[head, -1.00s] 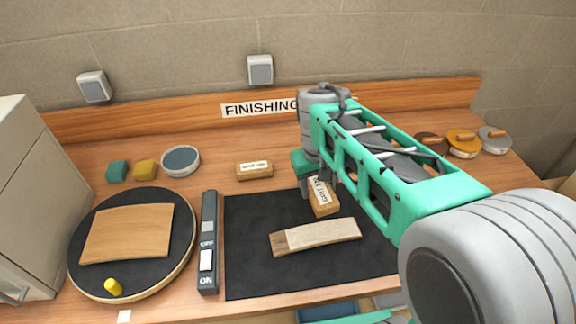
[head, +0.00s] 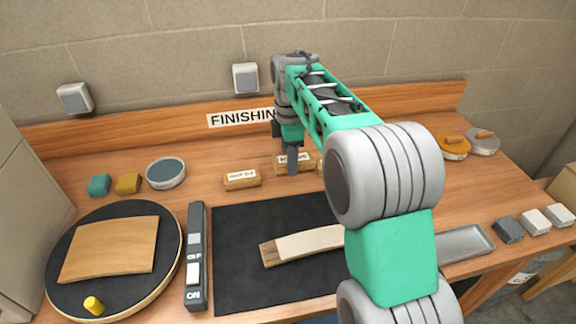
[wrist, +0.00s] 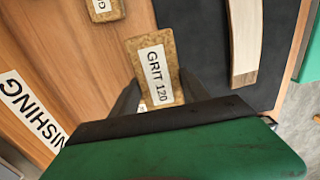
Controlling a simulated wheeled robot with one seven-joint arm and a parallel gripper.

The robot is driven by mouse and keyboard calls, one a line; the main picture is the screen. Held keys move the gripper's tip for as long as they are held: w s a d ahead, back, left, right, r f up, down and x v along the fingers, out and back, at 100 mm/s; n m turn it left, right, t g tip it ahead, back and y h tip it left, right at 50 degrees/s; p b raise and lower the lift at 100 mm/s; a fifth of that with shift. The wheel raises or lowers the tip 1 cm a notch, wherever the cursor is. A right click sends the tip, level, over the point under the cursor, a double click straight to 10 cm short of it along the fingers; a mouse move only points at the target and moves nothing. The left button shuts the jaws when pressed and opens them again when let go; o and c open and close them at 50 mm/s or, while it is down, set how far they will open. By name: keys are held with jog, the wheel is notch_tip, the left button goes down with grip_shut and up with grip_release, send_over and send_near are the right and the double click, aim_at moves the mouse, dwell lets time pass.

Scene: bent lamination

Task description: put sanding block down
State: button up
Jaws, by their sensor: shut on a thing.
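The sanding block (wrist: 154,62) is a cork-brown block with a white label reading GRIT 120. My gripper (wrist: 158,95) is shut on it, with a dark finger on each side of the block in the wrist view. In the head view the block (head: 282,168) is at my gripper (head: 291,160), behind the black mat (head: 230,262), over or on the wooden bench. I cannot tell whether it touches the bench. A second labelled block (head: 241,180) sits just left of it. The pale wood strip (head: 305,244) with a darker end lies on the mat.
A round black turntable (head: 70,293) with a curved wood panel and a switch box (head: 196,255) stand left of the mat. A round tin (head: 166,173) and two small sponges are farther back. A metal tray (head: 465,243) is at right.

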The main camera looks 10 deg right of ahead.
jog(key=w+f, duration=0.2)
jog(key=w+f+p, duration=0.1)
jog(key=w+f, duration=0.1)
jog(key=w+d+f+p, duration=0.1)
jog(key=w+f, duration=0.1)
jog(key=w, duration=0.1)
jog(key=shift+f, duration=0.25)
jog(key=f, duration=0.1)
jog(key=f+p, duration=0.1)
jog(key=f, duration=0.1)
jog(key=shift+w+f, duration=0.15)
jog(key=shift+w, duration=0.1)
jog(key=shift+f, duration=0.35)
jog(key=o, duration=1.2)
